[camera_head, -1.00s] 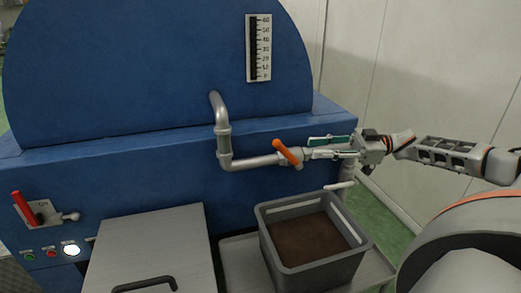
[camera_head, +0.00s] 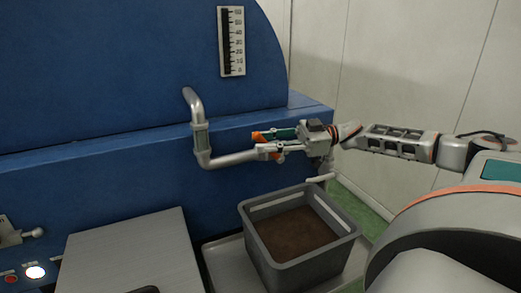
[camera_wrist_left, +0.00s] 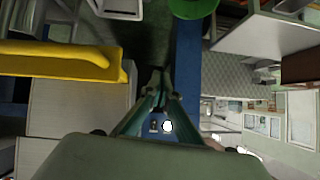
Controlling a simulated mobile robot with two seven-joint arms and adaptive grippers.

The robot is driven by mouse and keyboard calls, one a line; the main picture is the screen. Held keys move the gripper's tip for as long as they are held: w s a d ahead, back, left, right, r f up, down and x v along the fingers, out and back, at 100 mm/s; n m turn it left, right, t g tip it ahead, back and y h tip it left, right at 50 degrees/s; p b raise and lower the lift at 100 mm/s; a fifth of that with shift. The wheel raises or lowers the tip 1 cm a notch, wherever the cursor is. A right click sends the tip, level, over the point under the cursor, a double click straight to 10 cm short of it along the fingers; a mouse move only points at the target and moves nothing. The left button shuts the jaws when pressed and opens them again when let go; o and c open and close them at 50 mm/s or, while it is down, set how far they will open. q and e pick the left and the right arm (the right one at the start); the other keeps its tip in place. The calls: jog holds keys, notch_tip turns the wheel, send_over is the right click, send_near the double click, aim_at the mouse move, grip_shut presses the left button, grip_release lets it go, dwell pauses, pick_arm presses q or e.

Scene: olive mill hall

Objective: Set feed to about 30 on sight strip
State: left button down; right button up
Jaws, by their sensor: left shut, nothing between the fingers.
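The sight strip (camera_head: 231,42) is a white numbered scale with a dark column on the blue machine's upright face. The dark column runs along almost the whole scale, and I cannot make out a separate level. My left gripper (camera_wrist_left: 160,85) is shut and empty in the left wrist view.
A grey crate (camera_head: 348,240) with brown material inside stands below the pipe on a pale tray. A grey metal lid (camera_head: 130,245) is to its left. A white lit button (camera_head: 35,272) is at the lower left. A pale wall is behind my right arm.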

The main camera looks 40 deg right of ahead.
jog(key=shift+w+a, duration=0.2)
jog(key=shift+a, duration=0.15)
jog(key=shift+r, duration=0.1)
grip_shut()
jog(key=shift+a+h, duration=0.2)
jog(key=shift+h, duration=0.1)
jog(key=shift+w+a+f+g, duration=0.1)
jog(key=shift+f+g, duration=0.2)
jog(key=shift+f, duration=0.05)
